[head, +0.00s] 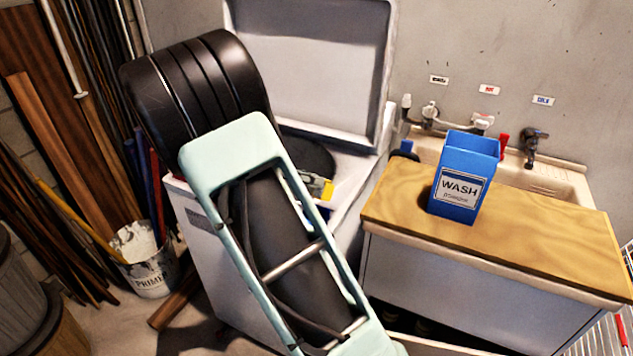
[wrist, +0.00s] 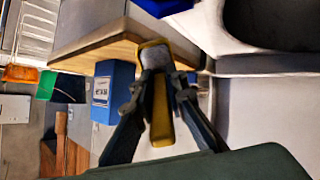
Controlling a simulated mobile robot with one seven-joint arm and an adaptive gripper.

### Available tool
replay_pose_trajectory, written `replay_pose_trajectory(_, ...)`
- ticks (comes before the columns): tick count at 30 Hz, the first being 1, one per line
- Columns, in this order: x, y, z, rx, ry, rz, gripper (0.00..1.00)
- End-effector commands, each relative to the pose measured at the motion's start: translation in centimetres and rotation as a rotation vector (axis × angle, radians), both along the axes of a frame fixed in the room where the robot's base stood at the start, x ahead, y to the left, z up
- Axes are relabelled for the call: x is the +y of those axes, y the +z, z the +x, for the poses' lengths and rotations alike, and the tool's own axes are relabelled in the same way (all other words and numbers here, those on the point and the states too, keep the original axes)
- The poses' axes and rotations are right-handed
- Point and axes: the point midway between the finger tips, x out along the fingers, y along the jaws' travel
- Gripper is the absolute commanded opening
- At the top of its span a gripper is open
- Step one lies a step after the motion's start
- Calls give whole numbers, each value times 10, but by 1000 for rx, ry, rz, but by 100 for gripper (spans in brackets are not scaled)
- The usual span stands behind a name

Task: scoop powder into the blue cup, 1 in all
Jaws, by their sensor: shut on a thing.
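My gripper (wrist: 160,88) is shut on the handle of a yellow scoop (wrist: 162,118) in the wrist view. The scoop's bowl shows a pale grey fill that looks like powder. In the head view my arm hides most of the gripper, and a yellow piece (head: 328,189) that looks like the scoop shows beside it. The blue wash powder box (head: 460,180) stands upright on the wooden counter, apart from the gripper; it also shows in the wrist view (wrist: 112,92). A blue thing (wrist: 163,6) at the wrist view's top edge is cut off; I cannot tell whether it is the cup.
The white washer (head: 212,240) has its lid (head: 310,60) raised and a dark round opening (head: 308,156). The wooden counter (head: 540,240) is clear right of the box. A sink (head: 545,180) lies behind. A primer bucket (head: 150,275) stands on the floor at left.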

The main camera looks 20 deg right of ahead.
Motion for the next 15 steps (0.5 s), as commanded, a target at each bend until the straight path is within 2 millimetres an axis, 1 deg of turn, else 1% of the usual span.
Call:
replay_pose_trajectory(1,3,-5,1,5,4,-52,0)
replay_pose_trajectory(3,4,-7,1,4,1,-81,0)
replay_pose_trajectory(15,13,-15,1,19,0,-294,0)
